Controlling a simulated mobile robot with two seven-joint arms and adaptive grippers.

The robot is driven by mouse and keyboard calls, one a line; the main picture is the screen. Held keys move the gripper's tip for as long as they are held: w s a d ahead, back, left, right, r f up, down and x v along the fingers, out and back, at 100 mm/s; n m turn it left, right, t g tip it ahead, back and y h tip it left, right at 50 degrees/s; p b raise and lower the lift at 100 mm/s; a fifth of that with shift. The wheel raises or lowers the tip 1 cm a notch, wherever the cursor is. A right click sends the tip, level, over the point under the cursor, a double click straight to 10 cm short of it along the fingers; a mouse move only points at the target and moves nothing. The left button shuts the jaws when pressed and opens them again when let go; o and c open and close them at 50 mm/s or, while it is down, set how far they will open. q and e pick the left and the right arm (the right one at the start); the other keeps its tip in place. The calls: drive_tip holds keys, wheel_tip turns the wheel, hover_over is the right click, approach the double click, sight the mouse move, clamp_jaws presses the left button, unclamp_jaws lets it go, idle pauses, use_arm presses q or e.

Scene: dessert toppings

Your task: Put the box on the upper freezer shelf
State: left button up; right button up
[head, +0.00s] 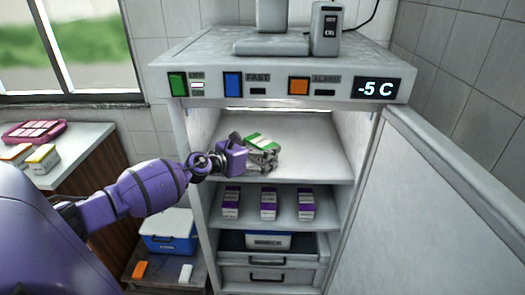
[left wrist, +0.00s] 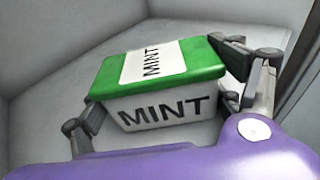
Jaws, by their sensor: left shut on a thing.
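A green and white box (left wrist: 163,80) marked "MINT" is between the fingers of my left gripper (left wrist: 170,100), which is shut on it. In the head view the box (head: 258,141) shows at the upper freezer shelf (head: 310,150), inside the open freezer. My left gripper (head: 262,155) reaches in from the left at this shelf. I cannot tell whether the box touches the shelf. My right gripper is not in view.
Several purple and white boxes (head: 268,204) stand on the shelf below. The freezer door (head: 450,200) is open at the right. A counter (head: 85,150) with more boxes stands at the left. The upper shelf's right part is clear.

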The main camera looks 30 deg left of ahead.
use_arm(q)
drive_tip(key=shift+f, duration=0.1)
drive_tip(key=o, duration=1.5)
drive_tip(key=shift+c, duration=0.2)
drive_tip(key=shift+r, duration=0.3)
drive_tip(key=shift+s, duration=0.35)
drive_tip(key=v, duration=1)
drive_tip(key=shift+f, duration=0.15)
drive_tip(key=shift+s+a+r, duration=0.1)
drive_tip(key=shift+s+r, duration=0.2)
drive_tip(key=shift+s, duration=0.35)
